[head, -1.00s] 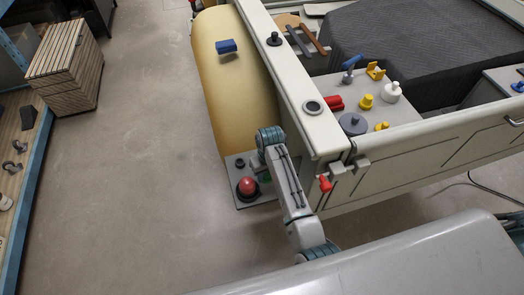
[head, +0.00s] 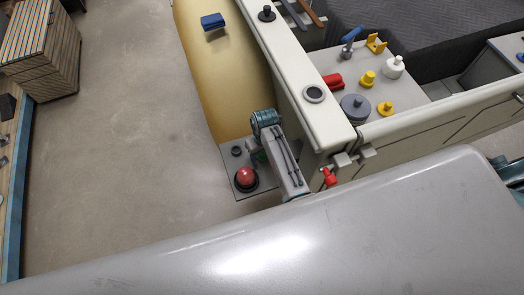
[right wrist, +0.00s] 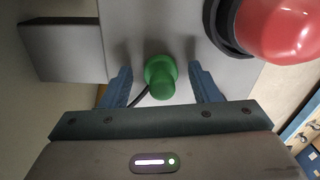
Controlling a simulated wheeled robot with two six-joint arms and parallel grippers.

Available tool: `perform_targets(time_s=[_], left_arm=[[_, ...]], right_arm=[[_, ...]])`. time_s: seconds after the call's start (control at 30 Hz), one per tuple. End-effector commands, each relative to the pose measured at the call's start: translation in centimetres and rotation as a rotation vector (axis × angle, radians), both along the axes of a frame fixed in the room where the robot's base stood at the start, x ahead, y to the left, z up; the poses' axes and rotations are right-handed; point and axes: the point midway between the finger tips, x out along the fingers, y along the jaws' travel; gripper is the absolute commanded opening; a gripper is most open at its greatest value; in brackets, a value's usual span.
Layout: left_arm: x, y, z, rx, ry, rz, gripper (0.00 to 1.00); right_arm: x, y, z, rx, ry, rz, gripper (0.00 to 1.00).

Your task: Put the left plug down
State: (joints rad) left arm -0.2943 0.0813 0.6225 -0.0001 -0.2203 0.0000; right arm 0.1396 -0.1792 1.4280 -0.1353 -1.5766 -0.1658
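In the right wrist view a green plug-like knob (right wrist: 160,78) with a black cable beside it stands at a grey plate (right wrist: 130,40). My right gripper (right wrist: 161,84) is open, with one blue finger on each side of the knob and a gap at both sides. In the head view a sliver of green (head: 259,156) shows beside my right arm, and that arm hides the gripper. The frames do not show clearly which thing is the left plug. My left gripper is not in view.
A red mushroom button (head: 246,178) sits on the plate near the gripper; it also shows in the right wrist view (right wrist: 280,25). A yellow curved panel (head: 225,85) and a pale rail (head: 290,70) stand behind. A red valve (head: 329,176) hangs at the rail's corner. Bare floor lies left.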

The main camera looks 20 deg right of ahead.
Motion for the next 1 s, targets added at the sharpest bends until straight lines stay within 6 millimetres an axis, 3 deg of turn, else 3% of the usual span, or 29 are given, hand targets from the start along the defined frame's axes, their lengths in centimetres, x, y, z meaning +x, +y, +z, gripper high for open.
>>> perform_targets(time_s=[0.37, 0.8, 1.0], left_arm=[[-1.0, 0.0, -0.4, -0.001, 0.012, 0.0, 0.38], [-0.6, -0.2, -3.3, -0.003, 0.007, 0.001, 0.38], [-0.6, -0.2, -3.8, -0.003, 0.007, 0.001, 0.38]], right_arm=[[0.1, 0.0, 0.8, 0.001, -0.003, 0.0, 0.56], [0.2, -0.4, 9.1, 0.001, -0.005, -0.001, 0.56], [0.2, -0.5, 11.5, 0.001, -0.003, 0.0, 0.56]])
